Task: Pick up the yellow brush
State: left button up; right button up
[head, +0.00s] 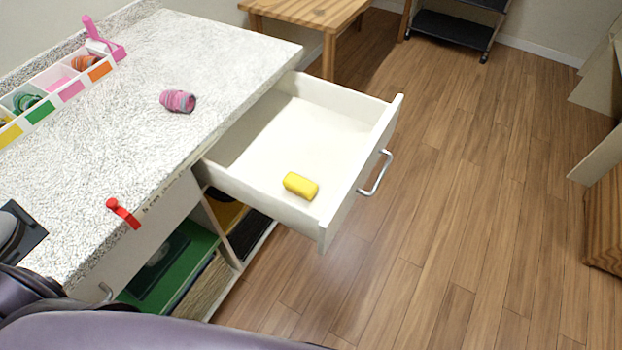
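A small yellow block-like object (300,186), which looks like the yellow brush, lies in the open white drawer (290,140). It rests near the drawer's front corner, close to the near side wall. Bristles cannot be made out on it. No gripper fingers show clearly in the head view.
The speckled countertop (150,75) holds a pink-grey roll (178,101), a red item (123,213) at its front edge and a colour-labelled divided box (55,86). The drawer's metal handle (375,173) juts over free wooden floor (450,200). A wooden table (305,12) stands behind.

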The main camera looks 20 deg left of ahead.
aim_at(301, 187)
jog(key=u, duration=2.05)
jog(key=l+z, duration=0.2)
jog(key=z, duration=0.15)
jog(key=l+z, duration=0.5)
jog(key=z, duration=0.2)
